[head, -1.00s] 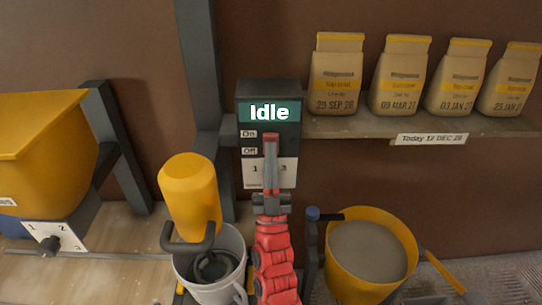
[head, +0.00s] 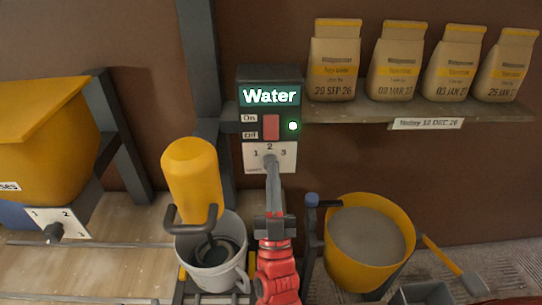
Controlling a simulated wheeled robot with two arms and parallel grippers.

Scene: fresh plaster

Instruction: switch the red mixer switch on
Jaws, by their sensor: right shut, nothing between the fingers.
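The control box (head: 268,88) stands on a dark post, and its screen reads "Water". The tips hide the middle of the plate. My left gripper is not in view.
A yellow mixer (head: 192,178) with dark handles stands over a grey bucket (head: 213,279). A yellow tub (head: 368,255) of grey material is at the right. Several paper bags (head: 334,62) stand on the shelf (head: 345,108). A yellow hopper (head: 35,135) is at the left.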

